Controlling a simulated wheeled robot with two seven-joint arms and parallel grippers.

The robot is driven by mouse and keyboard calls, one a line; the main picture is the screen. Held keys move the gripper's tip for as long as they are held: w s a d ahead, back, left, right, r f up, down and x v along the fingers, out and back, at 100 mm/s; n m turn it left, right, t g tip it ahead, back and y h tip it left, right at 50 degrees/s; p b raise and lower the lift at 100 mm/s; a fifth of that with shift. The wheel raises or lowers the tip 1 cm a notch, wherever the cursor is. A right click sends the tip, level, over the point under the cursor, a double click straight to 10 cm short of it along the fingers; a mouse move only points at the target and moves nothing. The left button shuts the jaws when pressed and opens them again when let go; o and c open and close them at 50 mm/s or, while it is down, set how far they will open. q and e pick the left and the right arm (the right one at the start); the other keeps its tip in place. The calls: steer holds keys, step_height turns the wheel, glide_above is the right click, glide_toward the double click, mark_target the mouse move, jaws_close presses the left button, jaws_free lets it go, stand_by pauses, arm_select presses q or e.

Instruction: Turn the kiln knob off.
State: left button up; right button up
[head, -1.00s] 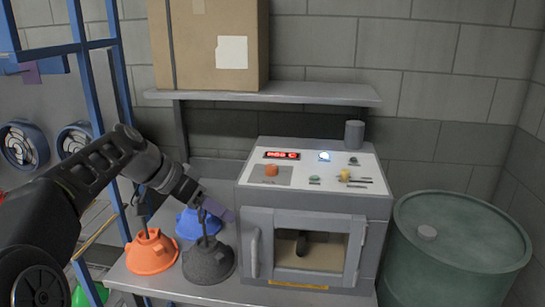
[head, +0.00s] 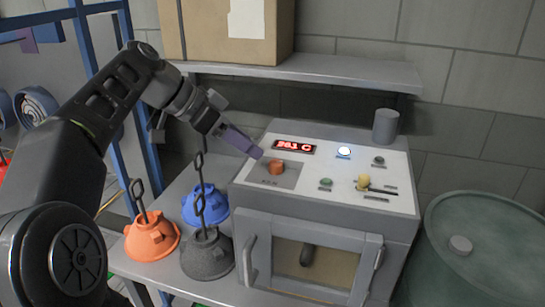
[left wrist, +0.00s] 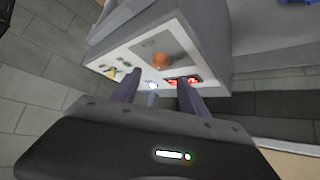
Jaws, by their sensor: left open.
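The kiln (head: 312,235) is a grey box with a white sloped top panel. Its orange knob (head: 276,167) sits on a grey plate at the panel's left, below a red lit display (head: 293,146). The knob also shows in the left wrist view (left wrist: 161,60). My left gripper (head: 256,153) is just up and left of the knob, apart from it. In the left wrist view its two purple fingers (left wrist: 158,88) are spread with nothing between them, and the knob lies beyond them. My right gripper is not in view.
The panel also carries a lit white lamp (head: 344,152), a green button (head: 325,183) and a yellow knob (head: 363,182). Orange, dark grey and blue hoods (head: 151,238) stand left of the kiln. A shelf (head: 310,72) with a box hangs behind; a green drum (head: 482,245) stands right.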

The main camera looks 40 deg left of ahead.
mark_target(274, 162)
arm_select(q)
steer(key=shift+p+x, duration=0.5)
steer(key=shift+x, duration=3.55)
jaws_close()
